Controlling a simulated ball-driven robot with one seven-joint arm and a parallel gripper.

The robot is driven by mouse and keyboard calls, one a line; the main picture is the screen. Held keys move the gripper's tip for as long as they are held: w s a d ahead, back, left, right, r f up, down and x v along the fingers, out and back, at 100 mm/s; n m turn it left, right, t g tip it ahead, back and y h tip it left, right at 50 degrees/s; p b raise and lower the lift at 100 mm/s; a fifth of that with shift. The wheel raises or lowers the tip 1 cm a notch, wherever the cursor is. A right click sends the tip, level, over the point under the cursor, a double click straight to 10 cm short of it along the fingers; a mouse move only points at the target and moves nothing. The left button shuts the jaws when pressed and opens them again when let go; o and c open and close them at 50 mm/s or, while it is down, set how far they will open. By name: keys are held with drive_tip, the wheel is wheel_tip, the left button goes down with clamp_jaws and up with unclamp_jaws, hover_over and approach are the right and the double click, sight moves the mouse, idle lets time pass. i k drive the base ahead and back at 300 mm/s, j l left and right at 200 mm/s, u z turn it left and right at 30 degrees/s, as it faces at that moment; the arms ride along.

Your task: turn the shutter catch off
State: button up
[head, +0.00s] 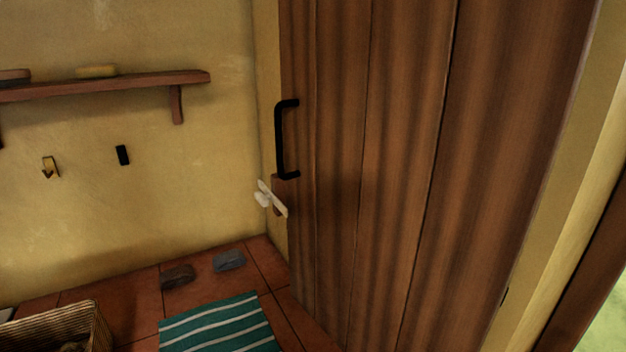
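The wooden shutter (400,170) of dark vertical planks fills the right half of the head view. A black bar handle (281,140) is fixed near its left edge. Below the handle, a small pale catch (271,198) sits at the shutter's left edge. Its light bar slants down to the right across a small brown block. I cannot tell from this angle whether it is engaged. My gripper is not in view.
A brown shelf (140,84) holding a yellow item is on the left wall, with a brass hook (50,167) and black piece (122,155) below. A striped green mat (222,327), two small blocks and a wicker basket (60,329) lie on the tiled floor.

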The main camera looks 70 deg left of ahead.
sight(263, 200)
drive_tip(key=l+u, duration=0.1)
drive_tip(key=u, duration=1.65)
drive_tip(key=k+j, duration=0.05)
